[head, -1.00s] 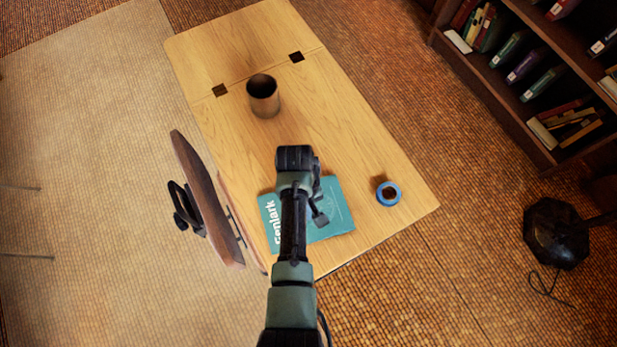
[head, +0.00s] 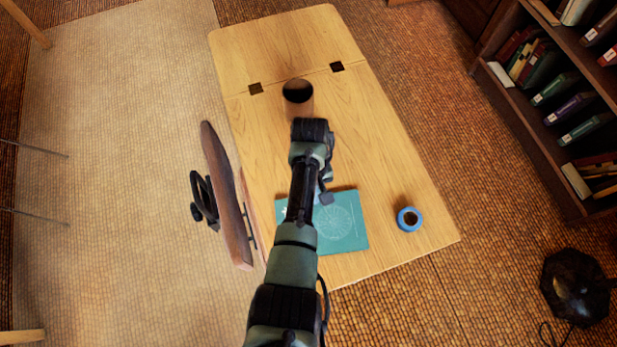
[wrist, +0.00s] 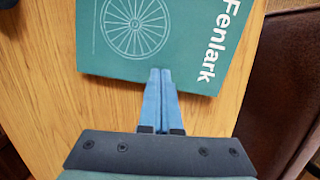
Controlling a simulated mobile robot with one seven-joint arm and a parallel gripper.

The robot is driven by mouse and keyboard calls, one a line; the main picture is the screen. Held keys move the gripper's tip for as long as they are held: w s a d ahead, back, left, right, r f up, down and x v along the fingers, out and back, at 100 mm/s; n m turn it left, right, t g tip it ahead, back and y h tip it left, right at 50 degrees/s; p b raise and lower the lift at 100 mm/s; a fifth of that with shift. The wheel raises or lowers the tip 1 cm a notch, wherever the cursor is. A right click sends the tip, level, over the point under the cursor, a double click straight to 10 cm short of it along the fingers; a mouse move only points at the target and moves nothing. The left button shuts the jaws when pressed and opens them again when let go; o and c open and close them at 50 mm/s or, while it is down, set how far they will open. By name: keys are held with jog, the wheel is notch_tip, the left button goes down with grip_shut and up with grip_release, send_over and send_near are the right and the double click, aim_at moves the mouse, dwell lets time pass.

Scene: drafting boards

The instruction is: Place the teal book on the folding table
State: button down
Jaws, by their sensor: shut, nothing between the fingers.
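The teal book (head: 345,225) lies flat on the wooden folding table (head: 385,160), toward its near end, with my arm covering its left part in the head view. In the wrist view the book (wrist: 185,45) shows its white wheel drawing and the title "Fenlark". My gripper (head: 326,198) is at the book's far edge in the head view. In the wrist view its blue fingers (wrist: 161,72) are together and empty, with the tips overlapping the book's edge. I cannot tell whether they touch it.
A dark brown cup (head: 298,100) stands on the table beyond the book, close to my arm. A blue tape roll (head: 401,222) lies right of the book. A bookcase (head: 500,110) and black lamp base (head: 577,285) are at right.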

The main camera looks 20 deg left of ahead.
jog(key=w+a, duration=0.1)
jog(key=w+b, duration=0.1)
jog(key=w, duration=0.1)
jog(key=w+a+b, duration=0.1)
jog(key=shift+w+a, duration=0.2)
jog(key=shift+a, duration=0.15)
dwell(0.3)
